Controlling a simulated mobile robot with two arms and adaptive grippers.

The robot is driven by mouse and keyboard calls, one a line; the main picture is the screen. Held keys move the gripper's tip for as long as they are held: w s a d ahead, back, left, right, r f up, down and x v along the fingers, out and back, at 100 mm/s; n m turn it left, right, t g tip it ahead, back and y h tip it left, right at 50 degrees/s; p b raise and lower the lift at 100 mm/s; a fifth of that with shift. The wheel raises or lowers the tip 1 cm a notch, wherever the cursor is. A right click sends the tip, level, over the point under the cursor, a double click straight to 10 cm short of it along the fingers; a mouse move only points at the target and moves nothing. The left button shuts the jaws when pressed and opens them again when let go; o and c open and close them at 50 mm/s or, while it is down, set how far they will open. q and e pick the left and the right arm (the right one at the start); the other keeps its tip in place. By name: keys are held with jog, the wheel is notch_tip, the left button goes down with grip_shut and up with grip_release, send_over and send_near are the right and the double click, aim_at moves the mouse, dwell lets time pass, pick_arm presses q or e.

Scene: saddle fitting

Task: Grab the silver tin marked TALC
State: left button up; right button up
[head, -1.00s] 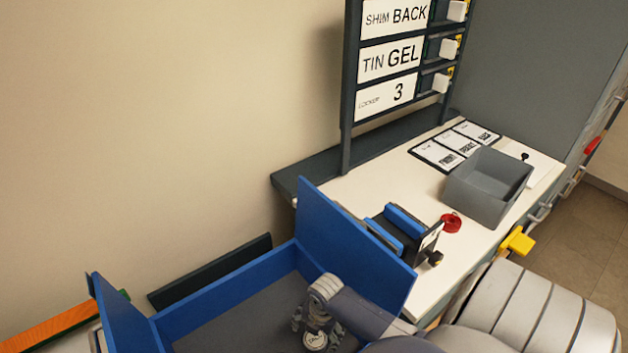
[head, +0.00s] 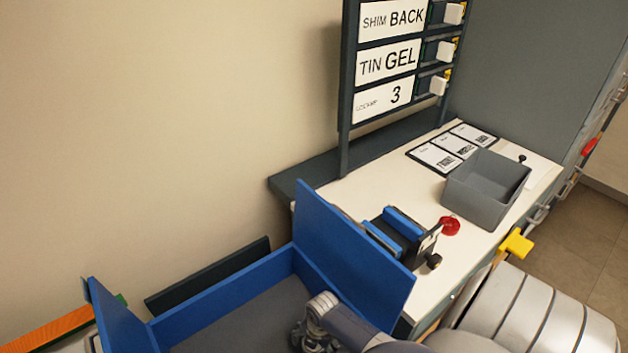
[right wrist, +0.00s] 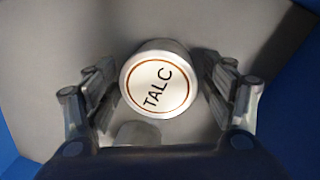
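The silver tin marked TALC (right wrist: 158,86) shows in the right wrist view, its round white lid with a thin ring facing the camera. My right gripper (right wrist: 160,85) is open, with one finger on each side of the tin and small gaps beside it. In the head view my right gripper (head: 312,342) is low inside the blue-walled bin (head: 225,291), at the bottom edge. The tin cannot be made out there. My left gripper is not in view.
A blue wall (head: 350,255) stands close beside my right arm. Beyond it, a white worktop (head: 335,190) carries a blue-jawed clamp (head: 395,232), a red knob (head: 450,226) and a grey open box (head: 487,190). A sign rack reads TIN GEL (head: 388,59).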

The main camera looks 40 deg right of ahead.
jog(key=c, duration=0.8)
